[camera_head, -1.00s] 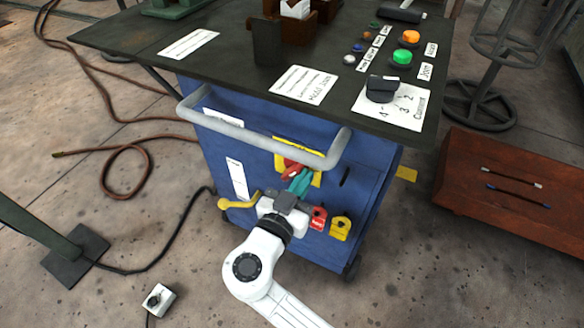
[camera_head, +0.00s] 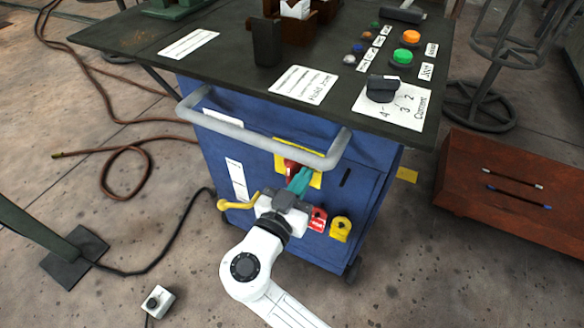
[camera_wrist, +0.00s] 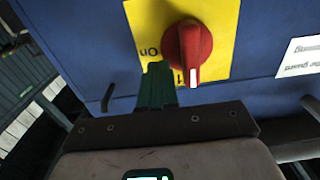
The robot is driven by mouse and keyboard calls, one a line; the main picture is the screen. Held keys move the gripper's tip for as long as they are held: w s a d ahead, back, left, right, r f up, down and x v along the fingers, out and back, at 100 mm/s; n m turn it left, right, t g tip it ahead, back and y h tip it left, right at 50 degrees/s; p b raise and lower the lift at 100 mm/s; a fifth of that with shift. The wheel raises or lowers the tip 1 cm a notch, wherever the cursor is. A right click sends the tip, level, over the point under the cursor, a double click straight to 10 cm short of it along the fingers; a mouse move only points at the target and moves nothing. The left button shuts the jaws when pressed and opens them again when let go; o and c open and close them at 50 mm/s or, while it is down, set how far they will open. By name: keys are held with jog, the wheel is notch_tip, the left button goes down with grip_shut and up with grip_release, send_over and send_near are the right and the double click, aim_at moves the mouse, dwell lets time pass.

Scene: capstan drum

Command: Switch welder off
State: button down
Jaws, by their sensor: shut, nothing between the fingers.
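The welder is a blue cabinet (camera_head: 225,143) under a dark top. Its red rotary switch (camera_wrist: 188,50) sits on a yellow plate (camera_wrist: 222,22) on the cabinet's front. In the wrist view the knob's white-marked handle points down the picture, and "On" is printed left of the knob. My gripper (camera_wrist: 158,75) is shut and empty, its green fingertips just beside the knob over the plate's edge. I cannot tell whether they touch the knob. In the head view the red switch (camera_head: 290,167) is partly hidden behind my gripper (camera_head: 302,176) and below the grey handle bar.
A grey handle bar (camera_head: 255,138) crosses in front of the cabinet above the switch. A wooden chest (camera_head: 515,215) stands at the right.

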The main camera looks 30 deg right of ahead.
jog(key=b+v, duration=0.1)
jog(key=v, duration=0.7)
